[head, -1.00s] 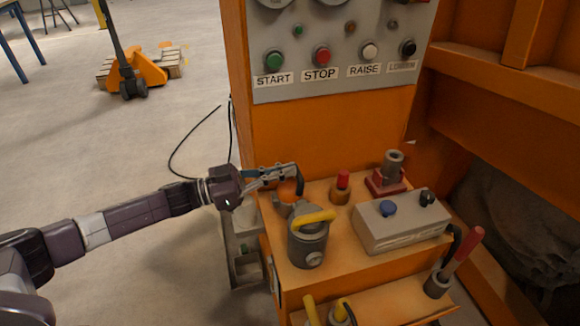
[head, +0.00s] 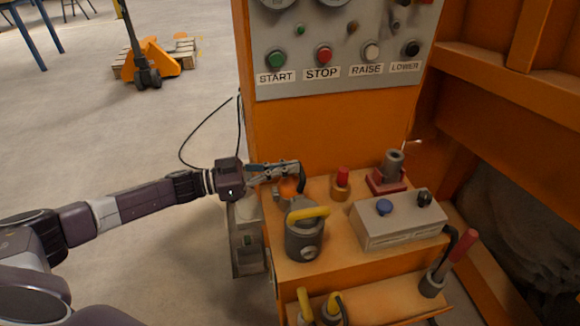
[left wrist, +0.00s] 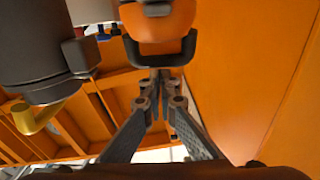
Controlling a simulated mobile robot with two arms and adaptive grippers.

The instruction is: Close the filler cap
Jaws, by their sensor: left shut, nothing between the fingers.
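My left gripper (head: 297,172) is shut and empty at the back left of the orange console's top. Its fingertips are close beside a black curved bracket (head: 302,184) and a round orange part (head: 290,188), possibly the filler cap. In the left wrist view the shut fingertips (left wrist: 160,80) are just below the black U-shaped bracket (left wrist: 188,50) around the orange part (left wrist: 160,22). I cannot tell whether they touch. A grey cylinder (head: 304,240) with a yellow handle (head: 308,213) stands in front. My right gripper is out of view.
A red-topped knob (head: 342,182), a grey fitting on a red base (head: 387,181) and a grey control box (head: 400,226) stand to the right. A red-handled lever (head: 457,255) is at front right. The button panel (head: 340,75) rises behind. Open floor lies left.

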